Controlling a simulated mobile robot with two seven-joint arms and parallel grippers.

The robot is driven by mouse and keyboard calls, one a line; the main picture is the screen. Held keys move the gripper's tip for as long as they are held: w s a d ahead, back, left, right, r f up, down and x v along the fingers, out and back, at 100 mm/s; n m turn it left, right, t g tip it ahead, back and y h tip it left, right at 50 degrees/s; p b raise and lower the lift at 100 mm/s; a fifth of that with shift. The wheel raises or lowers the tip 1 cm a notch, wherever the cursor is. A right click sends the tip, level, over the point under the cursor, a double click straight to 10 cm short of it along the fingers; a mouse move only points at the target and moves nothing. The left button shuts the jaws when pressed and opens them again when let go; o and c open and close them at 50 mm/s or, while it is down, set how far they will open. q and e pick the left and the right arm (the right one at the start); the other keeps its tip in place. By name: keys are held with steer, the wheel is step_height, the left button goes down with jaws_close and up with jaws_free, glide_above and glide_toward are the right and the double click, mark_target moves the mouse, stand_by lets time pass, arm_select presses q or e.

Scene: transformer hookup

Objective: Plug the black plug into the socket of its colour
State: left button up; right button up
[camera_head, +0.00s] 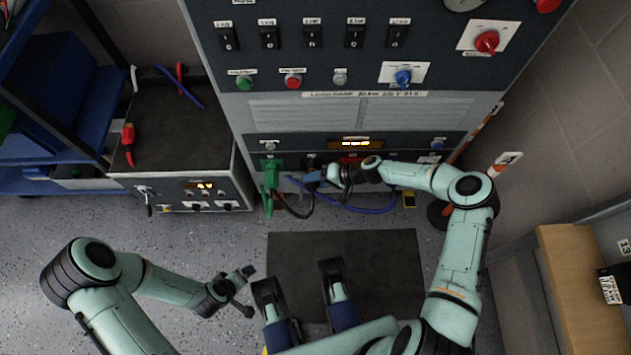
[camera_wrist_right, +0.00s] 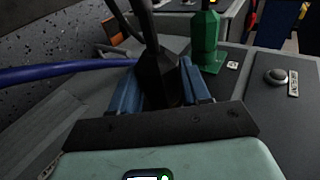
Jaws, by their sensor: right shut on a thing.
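My right gripper (camera_head: 314,177) is at the low front of the load bank cabinet, just right of the green plug. In the right wrist view its blue fingers (camera_wrist_right: 166,90) are shut on the black plug (camera_wrist_right: 157,72), with a dark cable rising from it. In the head view the plug is mostly hidden by the gripper. A dark socket (camera_head: 313,161) seems to show on the lower panel just above the gripper; its colour is hard to tell. My left gripper (camera_head: 246,290) is over the floor at lower left, away from the cabinet; its jaw opening is unclear.
The green plug (camera_head: 270,172) sits at the lower panel and also shows in the right wrist view (camera_wrist_right: 207,42). A blue cable (camera_head: 350,208) loops below the panel. A red plug (camera_head: 128,134) lies on the left bench (camera_head: 180,145). A dark mat (camera_head: 385,260) covers the floor.

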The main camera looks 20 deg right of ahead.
steer(key=shift+w, duration=0.3)
steer(key=o, duration=1.5)
steer(key=shift+o, duration=0.2)
steer(key=shift+d, duration=0.1)
steer(key=p+v, duration=0.3)
steer(key=v, duration=0.4)
